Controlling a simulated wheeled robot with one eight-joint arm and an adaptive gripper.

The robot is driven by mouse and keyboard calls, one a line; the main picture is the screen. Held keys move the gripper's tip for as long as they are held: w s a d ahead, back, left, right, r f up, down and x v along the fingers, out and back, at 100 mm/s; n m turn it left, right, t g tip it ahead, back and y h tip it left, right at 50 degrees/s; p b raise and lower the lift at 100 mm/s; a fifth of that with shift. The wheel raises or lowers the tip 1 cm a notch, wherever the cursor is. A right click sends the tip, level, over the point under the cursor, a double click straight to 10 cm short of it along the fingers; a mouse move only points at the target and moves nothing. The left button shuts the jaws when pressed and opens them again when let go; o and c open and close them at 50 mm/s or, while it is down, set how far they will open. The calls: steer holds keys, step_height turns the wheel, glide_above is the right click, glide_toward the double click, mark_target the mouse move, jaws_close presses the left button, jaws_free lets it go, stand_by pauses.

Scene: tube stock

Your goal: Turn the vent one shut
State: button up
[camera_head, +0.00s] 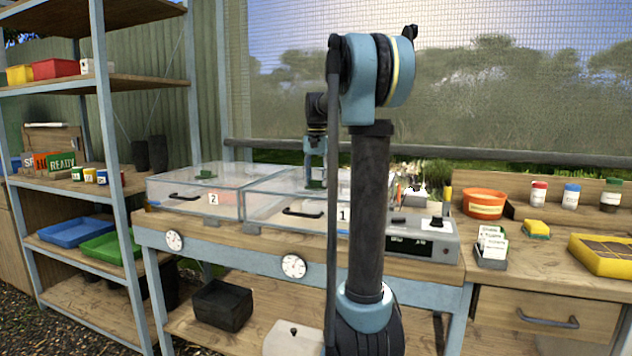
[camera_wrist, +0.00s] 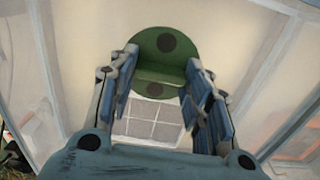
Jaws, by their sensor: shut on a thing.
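Vent one is a green round knob on the clear lid of the propagator marked 1 (camera_head: 270,213). In the head view it is a small green spot (camera_head: 316,184) under my gripper (camera_head: 315,172). In the wrist view the green vent (camera_wrist: 162,47) lies between the fingers of my gripper (camera_wrist: 160,88), which are shut on its raised grip. It has dark round spots. A pale gridded patch (camera_wrist: 150,130) shows between the fingers below the green part. My arm hides part of the lid's right side.
A second clear-lidded propagator marked 2 (camera_head: 190,205) stands to the left with its own green vent (camera_head: 206,175). A grey control box (camera_head: 425,238) is at the right. An orange pot (camera_head: 484,203) and a card holder (camera_head: 491,248) stand farther right.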

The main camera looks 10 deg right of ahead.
steer(key=o, duration=1.1)
steer(key=shift+w, duration=0.1)
steer(key=shift+c, duration=0.2)
step_height(320, 180, up, 12)
steer(key=shift+n+t, duration=0.3)
steer(key=shift+n, duration=0.6)
steer(key=s+f, duration=0.2)
steer(key=s, duration=0.1)
steer(key=s+f, duration=0.2)
steer(key=s, duration=0.2)
steer(key=s+f, duration=0.2)
steer(key=s, duration=0.1)
steer(key=shift+s+a+f, duration=0.1)
steer(key=shift+s+f, duration=0.1)
steer(key=shift+s, duration=0.1)
steer(key=s+f+n, duration=0.2)
steer(key=s+f, duration=1.1)
steer(key=f, duration=0.2)
steer(key=s+f+n+t, duration=0.1)
steer(key=s+f+n, duration=0.1)
steer(key=s+f, duration=1.1)
step_height(320, 180, down, 3)
steer(key=shift+s+f+n+t, duration=0.1)
steer(key=shift+s+n+t, duration=0.2)
steer(key=shift+s, duration=0.1)
